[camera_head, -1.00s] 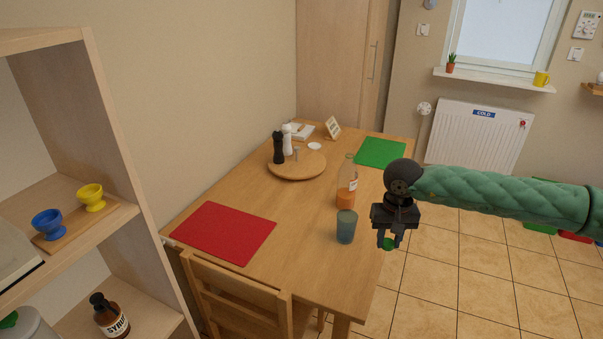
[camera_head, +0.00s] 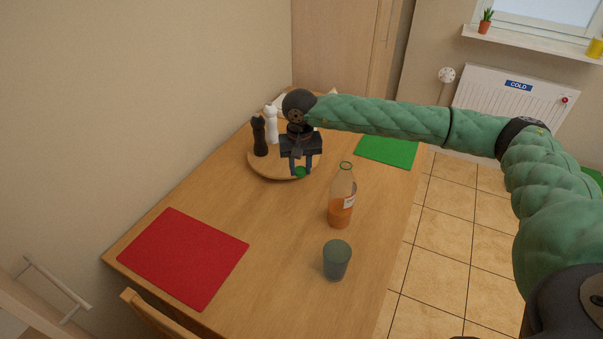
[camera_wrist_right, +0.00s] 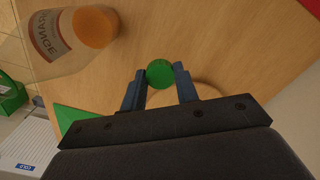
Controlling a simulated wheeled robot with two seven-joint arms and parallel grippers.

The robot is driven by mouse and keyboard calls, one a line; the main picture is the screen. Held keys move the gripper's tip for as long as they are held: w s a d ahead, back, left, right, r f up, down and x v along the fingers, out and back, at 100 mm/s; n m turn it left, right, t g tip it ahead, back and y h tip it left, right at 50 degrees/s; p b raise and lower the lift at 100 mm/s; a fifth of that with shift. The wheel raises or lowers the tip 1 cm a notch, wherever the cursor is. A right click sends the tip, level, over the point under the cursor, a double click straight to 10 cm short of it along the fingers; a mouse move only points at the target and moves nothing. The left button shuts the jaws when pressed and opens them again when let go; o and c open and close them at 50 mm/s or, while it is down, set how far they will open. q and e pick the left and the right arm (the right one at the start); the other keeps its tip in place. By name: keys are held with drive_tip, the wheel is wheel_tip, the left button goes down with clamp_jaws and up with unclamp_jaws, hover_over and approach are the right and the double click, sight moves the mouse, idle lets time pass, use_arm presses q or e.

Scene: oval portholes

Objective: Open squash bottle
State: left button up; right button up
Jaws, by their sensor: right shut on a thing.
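The squash bottle (camera_head: 341,205) stands upright on the table, clear with orange liquid low inside and a label. Its neck is uncapped. It also shows at the upper left of the right wrist view (camera_wrist_right: 72,38). My right gripper (camera_head: 301,172) is shut on a green cap (camera_wrist_right: 160,73), held between its fingertips. The gripper is to the left of the bottle and apart from it, over the table near the front edge of the round wooden board. My left gripper is not in view.
A blue-grey glass (camera_head: 337,260) stands in front of the bottle. The round board (camera_head: 262,167) carries a black mill (camera_head: 259,137) and a white mill (camera_head: 271,124). A red mat (camera_head: 183,256) and green mat (camera_head: 388,151) lie on the table (camera_head: 265,225). Its middle is clear.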

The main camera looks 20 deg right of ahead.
drive_tip(key=d+f+m, duration=0.3)
drive_tip(key=d, duration=0.8)
drive_tip(key=d+f+m, duration=0.2)
drive_tip(key=d+m, duration=0.2)
drive_tip(key=d, duration=0.7)
drive_tip(key=p, duration=0.4)
hover_over(331, 177)
wheel_tip(331, 177, down, 7)
drive_tip(key=shift+w, duration=0.15)
drive_tip(key=shift+f+p, duration=0.3)
drive_tip(key=shift+p, duration=0.1)
drive_tip(key=shift+f+p, duration=0.8)
drive_tip(key=shift+f, duration=0.9)
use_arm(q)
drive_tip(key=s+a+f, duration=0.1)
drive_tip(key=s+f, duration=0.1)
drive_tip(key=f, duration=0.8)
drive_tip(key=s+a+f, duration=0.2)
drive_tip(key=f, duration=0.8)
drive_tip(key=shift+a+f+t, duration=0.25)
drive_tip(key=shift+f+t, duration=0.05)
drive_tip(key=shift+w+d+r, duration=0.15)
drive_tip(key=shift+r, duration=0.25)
use_arm(e)
drive_tip(key=shift+f, duration=0.15)
use_arm(q)
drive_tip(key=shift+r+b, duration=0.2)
drive_tip(key=shift+b, duration=0.15)
